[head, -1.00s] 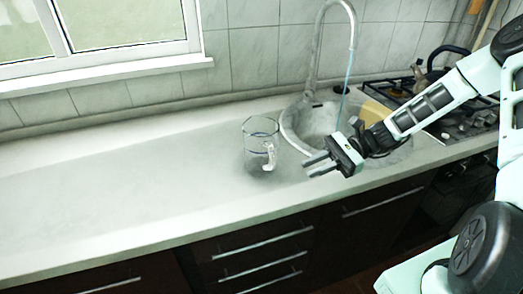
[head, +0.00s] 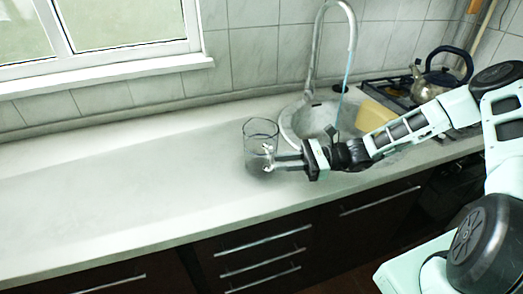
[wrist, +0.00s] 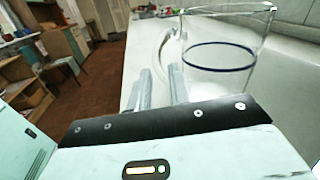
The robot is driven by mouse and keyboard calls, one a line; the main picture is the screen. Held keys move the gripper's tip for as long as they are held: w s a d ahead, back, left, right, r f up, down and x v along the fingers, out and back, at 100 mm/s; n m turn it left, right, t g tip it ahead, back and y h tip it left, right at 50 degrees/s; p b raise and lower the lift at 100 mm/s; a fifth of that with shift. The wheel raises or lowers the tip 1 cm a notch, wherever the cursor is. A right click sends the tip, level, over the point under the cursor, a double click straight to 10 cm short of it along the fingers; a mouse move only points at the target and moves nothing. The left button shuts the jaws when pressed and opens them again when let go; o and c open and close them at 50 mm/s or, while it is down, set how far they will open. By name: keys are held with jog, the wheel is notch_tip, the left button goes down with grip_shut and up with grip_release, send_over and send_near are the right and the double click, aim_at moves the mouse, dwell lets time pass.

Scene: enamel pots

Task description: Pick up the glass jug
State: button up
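The clear glass jug (head: 256,136) stands upright on the counter, left of the sink. A blue line rings it in the wrist view (wrist: 222,57), and its handle faces my gripper. My gripper (head: 277,162) is level with the jug's handle side, its fingers pointing left at it. In the wrist view the two fingers (wrist: 162,88) are apart, with the handle just ahead of or between their tips. I cannot tell whether they touch it. The jug's body is to the right of the fingers there.
The round sink (head: 313,120) with its tall tap (head: 315,60) is right behind the jug. A kettle (head: 440,75) stands on the stove at the right. A yellow item (head: 375,113) is by the sink. The counter (head: 130,190) to the left is clear.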

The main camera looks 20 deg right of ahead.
aim_at(263, 153)
jog(key=shift+w+a+f+p, duration=0.1)
jog(key=shift+w+a+p, duration=0.15)
jog(key=shift+a, duration=0.65)
jog(key=shift+w+a+f+p, duration=0.1)
jog(key=shift+a+p, duration=0.25)
jog(key=shift+a, duration=0.6)
jog(key=shift+w+a+p, duration=0.2)
jog(key=shift+a+p, duration=0.1)
jog(key=shift+a, duration=0.6)
grip_shut()
